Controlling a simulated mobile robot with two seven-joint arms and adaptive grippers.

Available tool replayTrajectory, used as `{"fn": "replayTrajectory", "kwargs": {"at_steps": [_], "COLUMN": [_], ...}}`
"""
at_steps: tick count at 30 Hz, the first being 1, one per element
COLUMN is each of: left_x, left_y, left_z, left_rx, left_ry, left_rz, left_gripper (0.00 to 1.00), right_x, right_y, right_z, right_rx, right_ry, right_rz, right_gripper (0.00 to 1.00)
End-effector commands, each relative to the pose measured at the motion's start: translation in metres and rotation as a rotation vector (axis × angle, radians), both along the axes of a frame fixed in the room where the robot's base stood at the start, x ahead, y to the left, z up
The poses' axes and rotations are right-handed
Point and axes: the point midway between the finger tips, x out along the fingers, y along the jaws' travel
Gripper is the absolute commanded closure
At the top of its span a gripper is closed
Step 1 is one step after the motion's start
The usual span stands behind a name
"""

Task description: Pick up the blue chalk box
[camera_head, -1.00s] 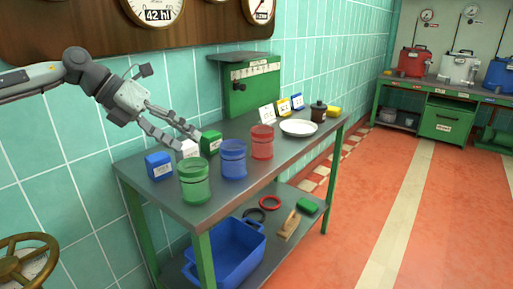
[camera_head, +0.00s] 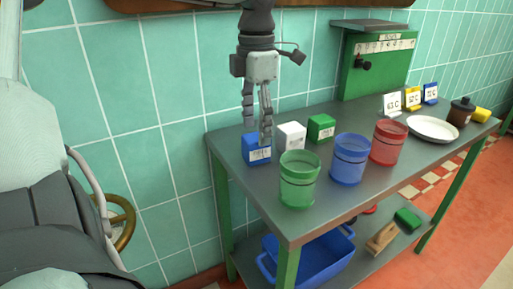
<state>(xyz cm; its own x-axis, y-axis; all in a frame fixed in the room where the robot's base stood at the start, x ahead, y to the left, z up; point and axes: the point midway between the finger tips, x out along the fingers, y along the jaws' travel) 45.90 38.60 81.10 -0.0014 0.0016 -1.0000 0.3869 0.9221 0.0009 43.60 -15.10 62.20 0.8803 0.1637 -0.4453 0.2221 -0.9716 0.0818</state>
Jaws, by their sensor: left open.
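The blue chalk box (camera_head: 259,155) stands at the left end of the metal table, with a white label on its front. My left gripper (camera_head: 257,138) points straight down over it. I cannot tell if either finger touches the box. A white box (camera_head: 291,136) and a green box (camera_head: 321,128) stand to its right. My right gripper is not in view.
Green (camera_head: 299,181), blue (camera_head: 349,160) and red (camera_head: 388,143) jars stand along the table's front. A white plate (camera_head: 433,129) lies further right. The tiled wall (camera_head: 170,130) is close behind. A blue bin (camera_head: 315,262) is on the lower shelf.

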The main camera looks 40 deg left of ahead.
Motion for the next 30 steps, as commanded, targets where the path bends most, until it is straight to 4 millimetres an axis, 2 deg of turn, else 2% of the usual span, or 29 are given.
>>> {"fn": "replayTrajectory", "kwargs": {"at_steps": [9, 16, 30], "left_x": [-0.001, 0.0, 0.0], "left_y": [0.0, 0.0, 0.0], "left_z": [-0.044, -0.046, -0.046], "left_rx": [-0.002, -0.002, -0.002], "left_ry": [0.001, -0.001, -0.001], "left_rz": [0.0, 0.001, 0.001], "left_gripper": [0.37, 0.37, 0.95], "right_x": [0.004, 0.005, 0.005], "right_y": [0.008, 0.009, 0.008], "right_z": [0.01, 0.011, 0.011], "right_rx": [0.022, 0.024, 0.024], "right_ry": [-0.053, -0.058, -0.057], "right_rz": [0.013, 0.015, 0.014], "right_gripper": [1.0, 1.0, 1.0]}}
